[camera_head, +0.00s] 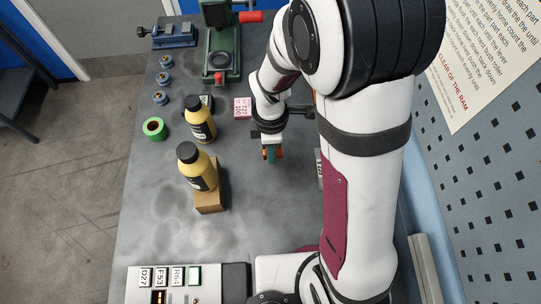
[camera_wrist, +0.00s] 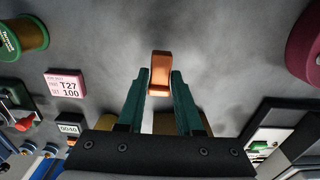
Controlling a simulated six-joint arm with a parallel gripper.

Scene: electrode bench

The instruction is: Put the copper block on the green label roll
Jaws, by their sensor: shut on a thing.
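The copper block (camera_wrist: 160,71) is an orange-brown piece between the green fingertips of my gripper (camera_wrist: 160,88) in the wrist view. My gripper (camera_head: 272,155) is shut on it and points down over the grey bench, right of the bottles, in the head view. The copper block (camera_head: 279,154) shows there only in part, beside the fingers. The green label roll (camera_head: 154,128) is a bright green ring with a dark centre near the bench's left edge, well left of my gripper. Nothing lies on top of it.
One yellow black-capped bottle (camera_head: 202,125) and another bottle (camera_head: 197,168) beside a cardboard box (camera_head: 209,198) stand between roll and gripper. A pink label (camera_head: 242,107) lies nearby. A green press (camera_head: 222,45) and several blue spools (camera_head: 160,97) are behind.

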